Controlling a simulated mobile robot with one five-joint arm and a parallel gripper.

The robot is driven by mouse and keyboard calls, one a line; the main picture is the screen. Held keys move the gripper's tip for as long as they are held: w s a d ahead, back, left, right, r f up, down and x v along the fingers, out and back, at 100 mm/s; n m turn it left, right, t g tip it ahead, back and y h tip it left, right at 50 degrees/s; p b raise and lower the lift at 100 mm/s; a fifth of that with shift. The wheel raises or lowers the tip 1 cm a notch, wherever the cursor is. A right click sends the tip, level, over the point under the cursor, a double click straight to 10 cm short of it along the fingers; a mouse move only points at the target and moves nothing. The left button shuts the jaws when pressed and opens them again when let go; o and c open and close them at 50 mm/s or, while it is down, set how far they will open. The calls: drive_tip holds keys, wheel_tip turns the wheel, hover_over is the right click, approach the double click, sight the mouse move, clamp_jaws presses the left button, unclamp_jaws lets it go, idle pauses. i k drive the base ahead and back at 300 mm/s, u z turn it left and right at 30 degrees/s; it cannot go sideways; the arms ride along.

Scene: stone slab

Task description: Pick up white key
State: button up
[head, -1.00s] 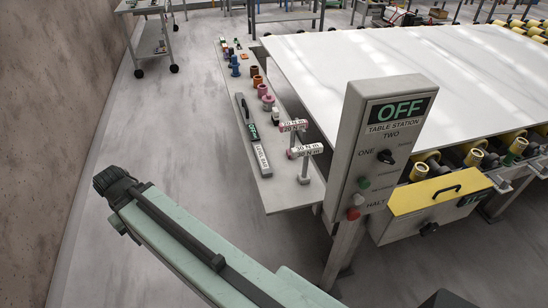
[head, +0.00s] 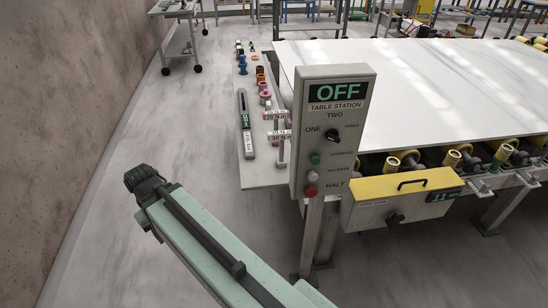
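I cannot make out a white key in the head view; the small items on the narrow grey side shelf (head: 262,178) are too small to tell apart fully. The shelf runs along the left side of the large white slab (head: 410,85). It holds a row of small coloured pieces, including a pink one (head: 265,98) and a blue one (head: 243,64), and a dark and grey bar-like tool (head: 246,125). My pale green arm reaches up from the bottom, on the near side of the shelf and apart from it. My gripper's fingers are not visible.
A grey control post (head: 332,130) reading OFF, with a knob and buttons, stands in front of the shelf and slab and hides part of both. A yellow-topped drawer box (head: 400,200) is to its right. A wall (head: 60,120) is at left; the floor (head: 150,110) between is clear.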

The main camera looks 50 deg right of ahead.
sight(281, 136)
drive_tip(key=z, duration=0.15)
drive_tip(key=i, duration=0.75)
drive_tip(key=u, duration=0.25)
drive_tip(key=k, duration=0.7)
drive_tip(key=z, duration=0.25)
drive_tip(key=i, duration=0.9)
drive_tip(key=u, duration=0.05)
